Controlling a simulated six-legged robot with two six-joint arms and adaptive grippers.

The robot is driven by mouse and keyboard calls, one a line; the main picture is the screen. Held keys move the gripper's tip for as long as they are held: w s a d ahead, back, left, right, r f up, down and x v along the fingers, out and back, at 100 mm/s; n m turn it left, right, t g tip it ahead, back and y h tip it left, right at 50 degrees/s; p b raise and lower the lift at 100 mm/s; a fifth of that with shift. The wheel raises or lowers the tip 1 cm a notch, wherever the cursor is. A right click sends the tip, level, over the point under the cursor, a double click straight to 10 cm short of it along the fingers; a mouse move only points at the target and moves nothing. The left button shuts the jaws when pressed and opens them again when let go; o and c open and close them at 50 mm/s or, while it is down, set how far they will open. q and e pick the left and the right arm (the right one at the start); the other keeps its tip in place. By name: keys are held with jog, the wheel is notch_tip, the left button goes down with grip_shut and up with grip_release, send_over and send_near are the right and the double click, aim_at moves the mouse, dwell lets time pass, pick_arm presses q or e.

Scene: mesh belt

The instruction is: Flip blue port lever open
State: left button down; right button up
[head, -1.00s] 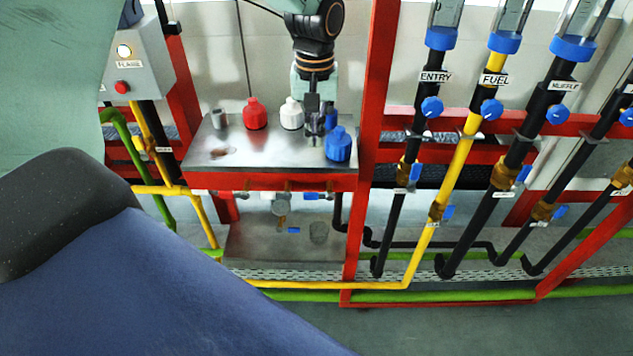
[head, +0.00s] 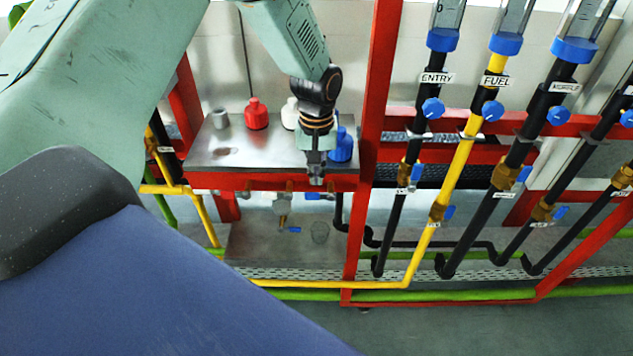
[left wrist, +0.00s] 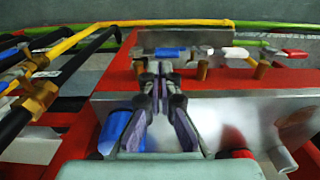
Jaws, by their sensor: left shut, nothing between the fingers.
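The blue lever (head: 317,196) shows as a small blue piece below the red front beam of the steel table, partly hidden by my gripper. In the left wrist view the blue lever (left wrist: 170,52) lies just beyond the fingertips. My left gripper (head: 316,181) is shut and empty, pointing down at the table's front beam. In the left wrist view its fingertips (left wrist: 158,68) are together, near the blue lever; I cannot tell whether they touch it. The blue bottle-shaped cap (head: 341,148) stands on the table behind the gripper. My right gripper is not in view.
The steel table (head: 260,153) also bears a red cap (head: 256,114), a white cap (head: 290,113) and a grey cup (head: 220,118). A white lever (left wrist: 235,52) and a red lever (left wrist: 293,53) are beside the blue one. A red post (head: 372,100) stands close at right.

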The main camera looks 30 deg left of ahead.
aim_at(317, 193)
pick_arm(q)
jog(key=shift+f, duration=1.7)
